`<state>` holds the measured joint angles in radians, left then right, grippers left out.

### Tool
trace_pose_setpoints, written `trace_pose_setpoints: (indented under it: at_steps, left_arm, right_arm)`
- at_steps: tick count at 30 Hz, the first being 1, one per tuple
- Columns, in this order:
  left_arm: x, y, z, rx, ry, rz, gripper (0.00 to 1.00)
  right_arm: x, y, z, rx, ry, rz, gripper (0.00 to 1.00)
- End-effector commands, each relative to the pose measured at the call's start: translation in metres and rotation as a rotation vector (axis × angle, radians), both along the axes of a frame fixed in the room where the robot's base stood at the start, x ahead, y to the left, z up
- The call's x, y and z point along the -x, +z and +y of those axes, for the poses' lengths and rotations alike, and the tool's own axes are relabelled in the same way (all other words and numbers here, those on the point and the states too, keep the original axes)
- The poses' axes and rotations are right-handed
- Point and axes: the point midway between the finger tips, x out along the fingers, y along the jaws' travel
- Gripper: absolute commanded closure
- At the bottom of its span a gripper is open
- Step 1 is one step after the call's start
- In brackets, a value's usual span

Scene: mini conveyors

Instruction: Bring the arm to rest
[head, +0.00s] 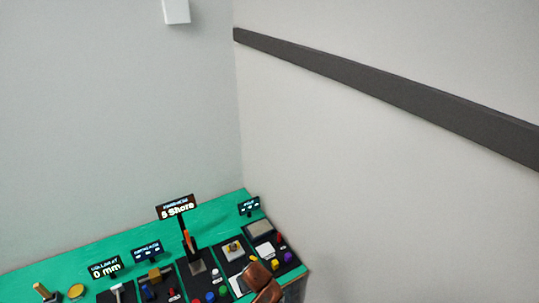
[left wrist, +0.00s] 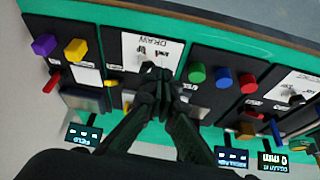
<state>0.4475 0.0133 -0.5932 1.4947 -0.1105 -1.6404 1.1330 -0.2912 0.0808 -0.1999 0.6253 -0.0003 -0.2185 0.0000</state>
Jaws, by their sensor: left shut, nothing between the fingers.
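My left gripper (left wrist: 163,84) is black and shows in the left wrist view with its fingers together and nothing between them. Its fingertips appear over or in front of a black panel with a white label reading DRAW (left wrist: 148,48). I cannot tell whether they touch it. In the head view I cannot make out the left gripper clearly. A brown rounded shape at the bottom covers part of the panels there. My right gripper is in neither view.
A green table (head: 120,245) holds several black panels with buttons and small signs. A sign reading 5 Shore (head: 177,209) stands upright. Blue (left wrist: 223,77), green (left wrist: 197,73), yellow (left wrist: 76,50) and purple (left wrist: 44,45) knobs stick up near the gripper. Walls rise behind and right.

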Motion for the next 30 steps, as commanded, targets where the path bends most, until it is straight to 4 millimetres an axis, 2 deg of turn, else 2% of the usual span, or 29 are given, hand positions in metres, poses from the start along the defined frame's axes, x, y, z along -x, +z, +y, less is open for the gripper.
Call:
trace_pose_setpoints:
  at_steps: [4,8,11,15,18,21,30]
  left_arm:
    - [0.028,-0.017,0.018,0.033,-0.041,0.037,1.0]
    - [0.058,-0.031,0.04,0.063,-0.086,0.065,1.0]
    - [0.092,-0.042,0.066,0.088,-0.131,0.085,1.0]
    - [0.153,-0.05,0.117,0.103,-0.204,0.1,1.0]
    - [0.196,-0.048,0.153,0.092,-0.255,0.1,1.0]
    - [0.23,-0.041,0.181,0.069,-0.297,0.098,1.0]
    - [0.298,-0.019,0.234,-0.005,-0.379,0.102,1.0]
  right_arm:
    - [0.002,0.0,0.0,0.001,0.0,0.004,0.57]
    - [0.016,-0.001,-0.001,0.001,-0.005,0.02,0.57]
    - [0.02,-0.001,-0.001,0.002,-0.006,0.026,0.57]
    - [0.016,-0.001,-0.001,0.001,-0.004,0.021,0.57]
    - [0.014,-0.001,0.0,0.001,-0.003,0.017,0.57]
    - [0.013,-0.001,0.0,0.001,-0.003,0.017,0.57]
    - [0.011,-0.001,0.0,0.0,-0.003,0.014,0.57]
